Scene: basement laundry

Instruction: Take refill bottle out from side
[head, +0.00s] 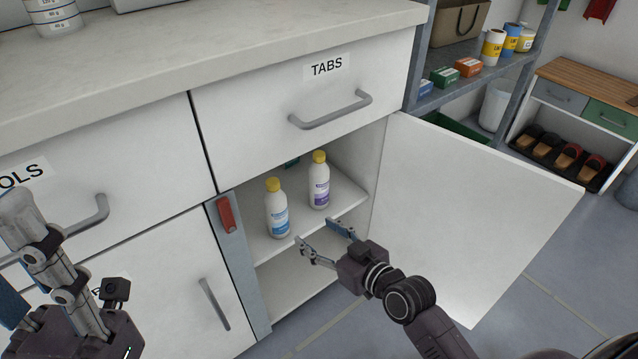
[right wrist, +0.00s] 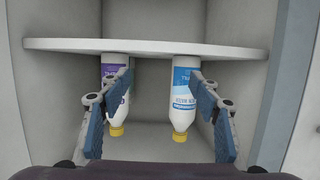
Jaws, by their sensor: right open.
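Two white bottles with yellow caps stand upright on a shelf inside the open cupboard: one with a blue label (head: 277,212) on the left, one with a purple label (head: 319,182) on the right, farther back. I cannot tell from the labels which is the refill bottle. The right wrist view is upside down; the purple-label bottle (right wrist: 115,92) is at left there and the blue-label one (right wrist: 184,95) at right. My right gripper (head: 315,234) is open and empty in front of the shelf, apart from both bottles. My left gripper (head: 25,225) is at the left edge; its jaws are unclear.
The cupboard door (head: 470,210) stands open on the right. A narrow post with a red catch (head: 227,214) borders the opening on the left. The TABS drawer (head: 300,110) above is shut. The lower compartment (head: 290,285) looks empty. A metal rack (head: 465,60) stands beyond.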

